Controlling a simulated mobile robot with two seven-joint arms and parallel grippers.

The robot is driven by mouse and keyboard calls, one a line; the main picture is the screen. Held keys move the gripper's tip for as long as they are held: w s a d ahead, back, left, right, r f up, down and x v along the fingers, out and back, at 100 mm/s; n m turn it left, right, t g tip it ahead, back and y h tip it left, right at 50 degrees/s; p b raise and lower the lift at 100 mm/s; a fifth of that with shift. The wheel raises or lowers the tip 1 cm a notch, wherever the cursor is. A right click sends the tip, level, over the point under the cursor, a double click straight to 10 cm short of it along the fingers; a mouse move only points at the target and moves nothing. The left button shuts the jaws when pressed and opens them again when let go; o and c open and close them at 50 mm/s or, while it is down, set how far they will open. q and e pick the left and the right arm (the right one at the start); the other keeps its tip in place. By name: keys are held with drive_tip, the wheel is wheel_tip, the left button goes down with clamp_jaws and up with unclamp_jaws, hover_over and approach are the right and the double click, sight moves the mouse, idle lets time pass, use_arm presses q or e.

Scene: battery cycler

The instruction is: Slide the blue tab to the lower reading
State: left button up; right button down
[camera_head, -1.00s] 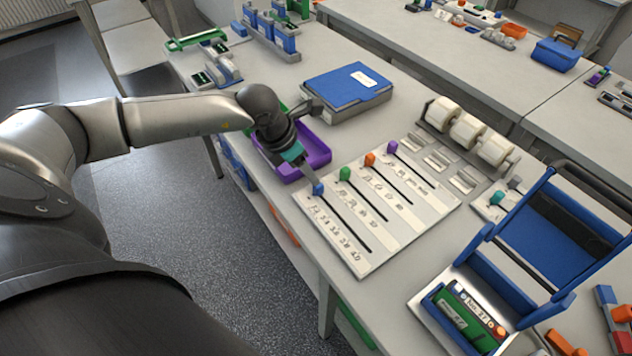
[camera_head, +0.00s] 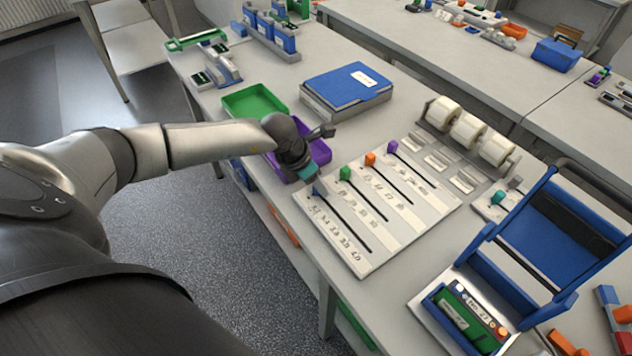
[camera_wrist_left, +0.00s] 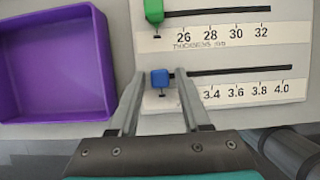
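The blue tab (camera_wrist_left: 160,78) sits at the left end of its slot, left of the 3.4 mark on a scale (camera_wrist_left: 245,92) running up to 4.0 in the left wrist view. My left gripper (camera_wrist_left: 157,75) is open, its two fingers on either side of the tab with small gaps. In the head view my left gripper (camera_head: 317,186) is over the near-left end of the slider board (camera_head: 375,262) and hides most of the tab. My right gripper is not in view.
Green (camera_head: 346,173), orange (camera_head: 370,158) and purple (camera_head: 392,146) tabs stand on parallel slots beside it. A purple tray (camera_wrist_left: 52,65) lies left of the board. A green tray (camera_head: 254,102) and a blue binder (camera_head: 346,84) are behind. A blue-framed device (camera_head: 540,235) stands at right.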

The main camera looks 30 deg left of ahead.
use_arm(q)
clamp_jaws()
idle(1.1)
